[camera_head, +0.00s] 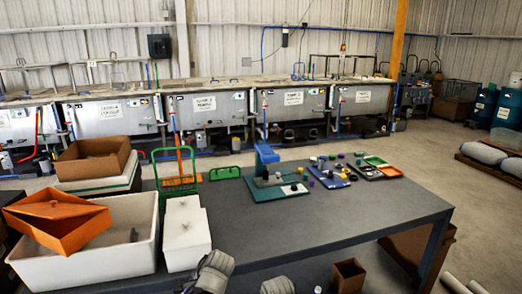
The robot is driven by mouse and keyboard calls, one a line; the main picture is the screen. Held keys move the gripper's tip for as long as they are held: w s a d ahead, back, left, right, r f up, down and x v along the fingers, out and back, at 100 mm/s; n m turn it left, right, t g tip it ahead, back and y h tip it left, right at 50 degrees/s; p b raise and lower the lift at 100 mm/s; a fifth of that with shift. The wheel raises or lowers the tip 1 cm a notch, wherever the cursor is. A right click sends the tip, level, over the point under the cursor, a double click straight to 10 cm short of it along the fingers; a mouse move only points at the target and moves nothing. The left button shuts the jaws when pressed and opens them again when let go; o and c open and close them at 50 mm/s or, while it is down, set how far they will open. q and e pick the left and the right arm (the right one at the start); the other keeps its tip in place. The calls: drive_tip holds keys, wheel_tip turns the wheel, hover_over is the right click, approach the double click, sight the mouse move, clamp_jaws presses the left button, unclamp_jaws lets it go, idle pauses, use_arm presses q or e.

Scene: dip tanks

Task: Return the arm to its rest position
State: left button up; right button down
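A grey, ribbed part of my own arm (212,271) rises from the bottom edge at the table's front, right of the white box. I take it to be my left gripper or wrist, and no separate fingertips can be made out. A smaller grey part (277,286) shows at the bottom edge to its right, mostly cut off by the frame. It may belong to my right arm. Nothing held can be seen at either part.
The dark table (330,222) has a bare front. A brown bin (348,274) is below.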

use_arm(q)
drive_tip(key=s+d+f+n+g+h, duration=0.2)
drive_tip(key=s+d+n, duration=0.4)
drive_tip(key=s+d, duration=0.6)
drive_tip(key=d+f+h, duration=0.1)
drive_tip(key=d+h, duration=0.1)
drive_tip(key=shift+s+d+n+h, duration=0.15)
drive_tip(key=shift+d+n+h, duration=0.15)
drive_tip(key=shift+d, duration=0.1)
idle(0.5)
